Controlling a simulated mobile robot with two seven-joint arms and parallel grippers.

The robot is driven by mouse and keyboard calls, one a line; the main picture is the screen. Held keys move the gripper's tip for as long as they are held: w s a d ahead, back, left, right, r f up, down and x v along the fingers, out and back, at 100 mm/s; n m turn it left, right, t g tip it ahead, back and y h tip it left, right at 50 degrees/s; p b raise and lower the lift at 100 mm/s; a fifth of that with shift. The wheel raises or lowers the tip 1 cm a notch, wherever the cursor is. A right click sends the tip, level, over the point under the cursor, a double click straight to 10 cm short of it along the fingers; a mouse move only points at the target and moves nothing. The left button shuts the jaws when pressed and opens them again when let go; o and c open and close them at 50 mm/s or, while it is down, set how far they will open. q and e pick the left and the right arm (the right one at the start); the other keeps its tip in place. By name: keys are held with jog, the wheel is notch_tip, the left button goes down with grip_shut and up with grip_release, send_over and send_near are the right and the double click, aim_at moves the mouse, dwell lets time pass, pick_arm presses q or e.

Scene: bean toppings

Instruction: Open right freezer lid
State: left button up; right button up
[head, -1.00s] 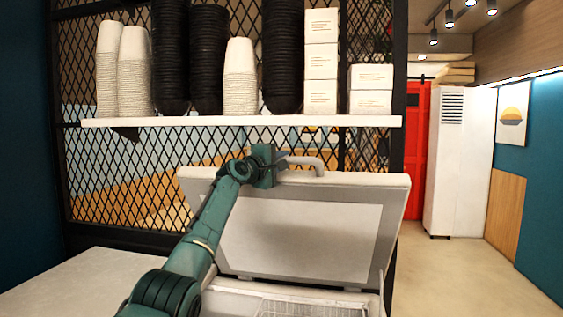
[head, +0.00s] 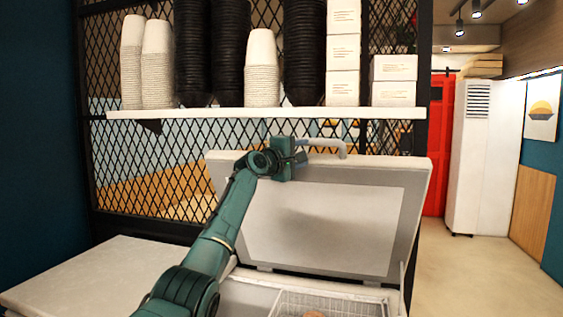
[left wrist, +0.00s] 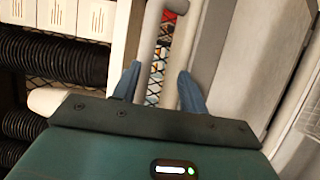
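The right freezer lid (head: 225,185) stands steeply raised in the head view, its grey inner panel facing me. A pale bar handle (head: 328,147) is at its top edge. My left gripper (head: 303,157) is at the lid's top edge, beside the handle. In the left wrist view the gripper's blue fingers (left wrist: 160,75) are spread apart, with the pale handle bar (left wrist: 150,40) running between them. Whether they touch the bar is unclear. My right gripper is not in view.
The open freezer compartment shows a wire basket (head: 335,300) below the lid. A closed white top (head: 85,275) lies to the left. A shelf (head: 270,113) with cup stacks and boxes hangs above the lid. Open floor (head: 475,270) lies to the right.

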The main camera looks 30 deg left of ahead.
pick_arm(q)
jog(key=s+a+b, duration=0.1)
jog(key=s+b, duration=0.3)
jog(key=s, duration=0.8)
jog(key=shift+a+f, duration=0.15)
jog(key=shift+f, duration=0.15)
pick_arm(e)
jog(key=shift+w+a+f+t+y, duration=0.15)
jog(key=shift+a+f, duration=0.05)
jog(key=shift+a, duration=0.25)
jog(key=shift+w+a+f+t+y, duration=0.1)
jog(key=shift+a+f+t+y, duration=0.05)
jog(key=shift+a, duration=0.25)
pick_arm(q)
jog(key=shift+w, duration=0.1)
jog(key=shift+c, duration=0.2)
